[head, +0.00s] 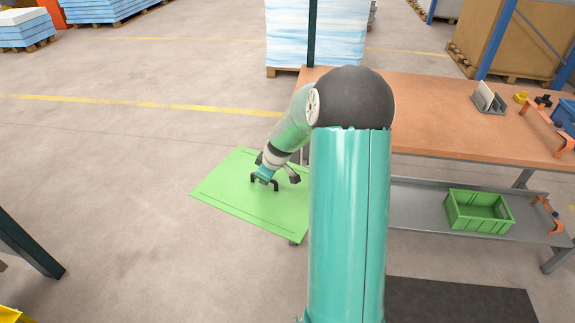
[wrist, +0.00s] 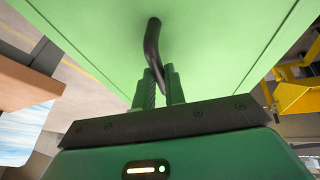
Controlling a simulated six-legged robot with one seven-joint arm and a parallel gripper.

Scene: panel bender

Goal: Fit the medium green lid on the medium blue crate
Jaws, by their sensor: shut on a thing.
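The green lid (head: 228,193) is a flat rectangular panel left of my arm in the head view. Its right part is hidden behind my arm. My gripper (head: 267,179) is over the lid, shut on its dark handle. In the wrist view, the lid's green face (wrist: 90,35) fills the upper middle, and the curved dark handle (wrist: 153,40) runs down between the fingers of my gripper (wrist: 160,88). Room background shows past the lid's edges there.
A workbench (head: 440,120) with an orange-brown top stands at the right. A small green crate (head: 480,212) is on its grey lower shelf (head: 420,205). A dark mat (head: 470,302) lies at the lower right. Open floor (head: 120,180) stretches left of the lid.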

